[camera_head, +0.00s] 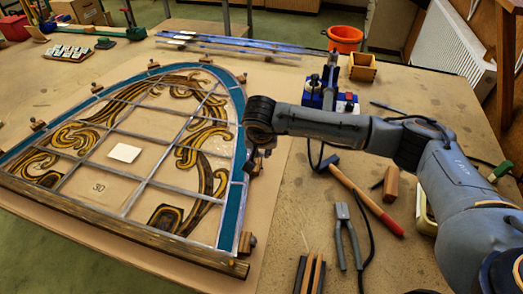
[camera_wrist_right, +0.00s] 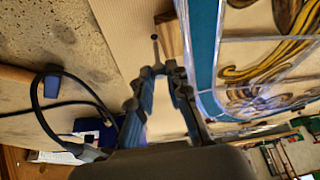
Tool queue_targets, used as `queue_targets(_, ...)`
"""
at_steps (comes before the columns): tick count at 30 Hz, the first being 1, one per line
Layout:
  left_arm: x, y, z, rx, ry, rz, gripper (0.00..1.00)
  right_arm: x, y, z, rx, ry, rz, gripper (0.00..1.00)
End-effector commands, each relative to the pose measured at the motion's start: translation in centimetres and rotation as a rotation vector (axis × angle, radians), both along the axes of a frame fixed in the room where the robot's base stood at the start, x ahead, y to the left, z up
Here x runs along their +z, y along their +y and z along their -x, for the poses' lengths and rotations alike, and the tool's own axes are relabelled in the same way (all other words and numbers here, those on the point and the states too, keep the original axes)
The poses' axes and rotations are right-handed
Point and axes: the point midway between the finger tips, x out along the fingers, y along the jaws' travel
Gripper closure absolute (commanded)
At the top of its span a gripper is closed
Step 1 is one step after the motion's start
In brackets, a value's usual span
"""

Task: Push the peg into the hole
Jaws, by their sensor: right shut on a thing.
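My right gripper (camera_head: 254,168) is low beside the right edge of the leaded panel (camera_head: 233,205), mostly hidden behind my own wrist in the head view. In the right wrist view its fingertips (camera_wrist_right: 160,71) are closed on a thin grey peg (camera_wrist_right: 156,51) with a small dark rounded end. That end points away from the fingers, close to a wooden block (camera_wrist_right: 171,38) at the panel's edge; I cannot tell whether they touch. No hole can be made out. My left gripper is not in view.
Wooden blocks (camera_head: 245,242) stand around the panel on the board. To the right lie a hammer (camera_head: 365,197), pliers (camera_head: 346,238) and a dark cable. An orange bucket (camera_head: 344,39) and a wooden box (camera_head: 362,67) stand at the back.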

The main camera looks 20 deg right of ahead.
Motion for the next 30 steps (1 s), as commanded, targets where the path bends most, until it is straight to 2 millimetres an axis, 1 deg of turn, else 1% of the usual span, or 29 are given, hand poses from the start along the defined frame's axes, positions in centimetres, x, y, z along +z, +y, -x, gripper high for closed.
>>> queue_targets(8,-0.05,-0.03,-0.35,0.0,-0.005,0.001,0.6,-0.02,-0.01,0.0,0.0,0.0,0.0,1.0)
queue_targets(16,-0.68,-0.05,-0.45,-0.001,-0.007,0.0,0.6,-0.11,-0.01,0.01,0.001,-0.001,0.001,1.0)
queue_targets(30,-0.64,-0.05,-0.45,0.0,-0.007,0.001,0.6,0.0,0.01,0.02,0.0,0.0,0.0,1.0)
